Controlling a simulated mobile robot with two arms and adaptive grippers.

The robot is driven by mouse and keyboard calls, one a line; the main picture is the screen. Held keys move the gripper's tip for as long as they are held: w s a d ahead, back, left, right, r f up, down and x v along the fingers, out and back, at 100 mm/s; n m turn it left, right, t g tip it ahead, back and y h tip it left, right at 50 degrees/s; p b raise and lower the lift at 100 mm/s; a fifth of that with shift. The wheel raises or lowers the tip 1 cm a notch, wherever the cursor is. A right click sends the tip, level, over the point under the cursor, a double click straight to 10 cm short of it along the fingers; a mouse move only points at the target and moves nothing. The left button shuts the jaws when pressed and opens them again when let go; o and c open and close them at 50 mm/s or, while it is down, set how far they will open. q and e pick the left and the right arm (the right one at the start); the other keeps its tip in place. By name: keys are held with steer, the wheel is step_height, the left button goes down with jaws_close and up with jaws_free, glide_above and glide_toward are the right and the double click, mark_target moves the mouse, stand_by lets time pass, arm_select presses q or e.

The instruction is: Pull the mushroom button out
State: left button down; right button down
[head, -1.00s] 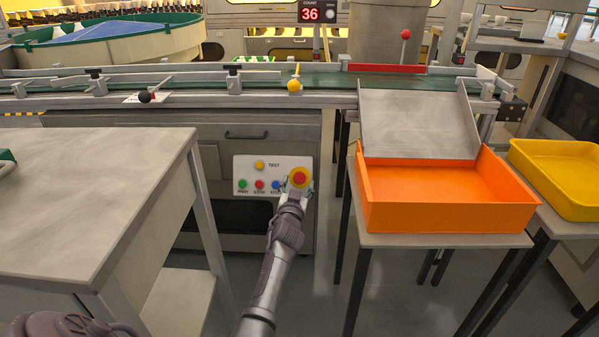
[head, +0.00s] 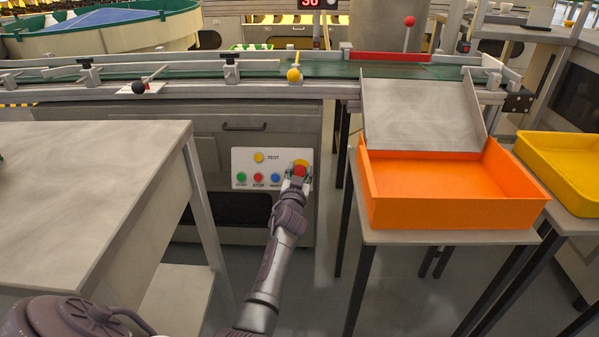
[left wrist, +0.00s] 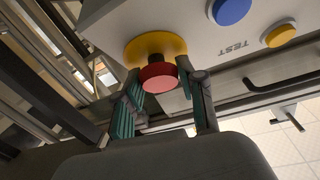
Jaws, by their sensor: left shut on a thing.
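The red mushroom button (head: 299,171) sits on a yellow round plate at the right end of the white control panel (head: 246,158). In the left wrist view the red button head (left wrist: 158,77) stands off the yellow plate (left wrist: 155,48), with a short dark stem showing between them. My left gripper (head: 297,180) is at the button. In the left wrist view its two teal-padded fingers (left wrist: 165,95) lie on either side of the red head, shut on it. My right gripper is not in view.
Yellow, green, red and blue buttons are beside it on the panel. A conveyor (head: 330,69) runs above. An orange bin (head: 450,212) on a stand is to the right, a grey table (head: 80,190) to the left. Open floor shows between them.

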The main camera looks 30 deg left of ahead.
arm_select(q)
steer(key=shift+s+d+r+p, duration=0.25)
steer(key=shift+s+r+p, duration=0.15)
steer(key=shift+p, duration=0.2)
steer(key=shift+f, duration=0.2)
steer(key=c, duration=0.7)
jaws_free()
steer(key=shift+r, duration=0.1)
steer(key=shift+o, duration=0.2)
steer(key=shift+s, duration=0.15)
steer(key=shift+s+d, duration=0.2)
steer(key=shift+s, duration=0.1)
steer(key=v, duration=1.1)
